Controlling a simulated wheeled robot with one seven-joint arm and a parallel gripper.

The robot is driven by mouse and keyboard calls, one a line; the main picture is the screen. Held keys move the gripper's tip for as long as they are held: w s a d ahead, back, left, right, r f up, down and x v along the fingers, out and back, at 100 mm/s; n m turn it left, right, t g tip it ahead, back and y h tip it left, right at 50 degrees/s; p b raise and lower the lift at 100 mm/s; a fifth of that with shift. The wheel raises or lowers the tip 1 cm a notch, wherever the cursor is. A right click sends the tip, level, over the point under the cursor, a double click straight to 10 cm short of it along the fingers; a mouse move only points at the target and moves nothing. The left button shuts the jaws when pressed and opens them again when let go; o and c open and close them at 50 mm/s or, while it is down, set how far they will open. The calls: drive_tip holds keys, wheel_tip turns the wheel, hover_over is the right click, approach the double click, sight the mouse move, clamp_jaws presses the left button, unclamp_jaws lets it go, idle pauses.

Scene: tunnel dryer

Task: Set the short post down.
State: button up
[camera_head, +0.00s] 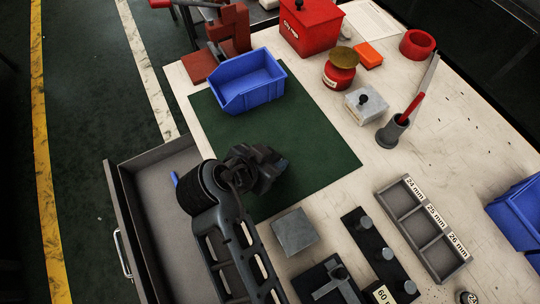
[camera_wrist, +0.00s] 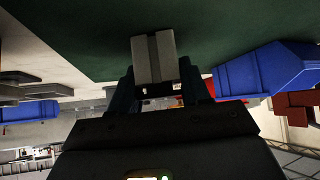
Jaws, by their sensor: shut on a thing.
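My gripper (camera_head: 262,168) is over the green mat (camera_head: 320,150), at its near left part, next to the open drawer. In the wrist view my gripper (camera_wrist: 156,92) is shut on a short light-grey piece with a darker stripe down its middle, which I take as the short post (camera_wrist: 154,58). The green mat lies beyond it in that view. In the head view my wrist and gripper hide the post. I cannot tell whether it touches the mat.
A blue bin (camera_head: 258,97) stands on the mat's far part. An open grey drawer (camera_head: 148,216) is at left. A grey square plate (camera_head: 295,231), a black rack with several grey pegs (camera_head: 375,243) and a labelled tray (camera_head: 444,262) are at right. The mat's right part is clear.

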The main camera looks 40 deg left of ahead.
drive_tip(key=shift+f, duration=0.1)
drive_tip(key=shift+f, duration=0.15)
drive_tip(key=o, duration=1.1)
drive_tip(key=shift+r, duration=0.3)
drive_tip(key=v, duration=1.2)
drive_tip(key=shift+b, duration=0.3)
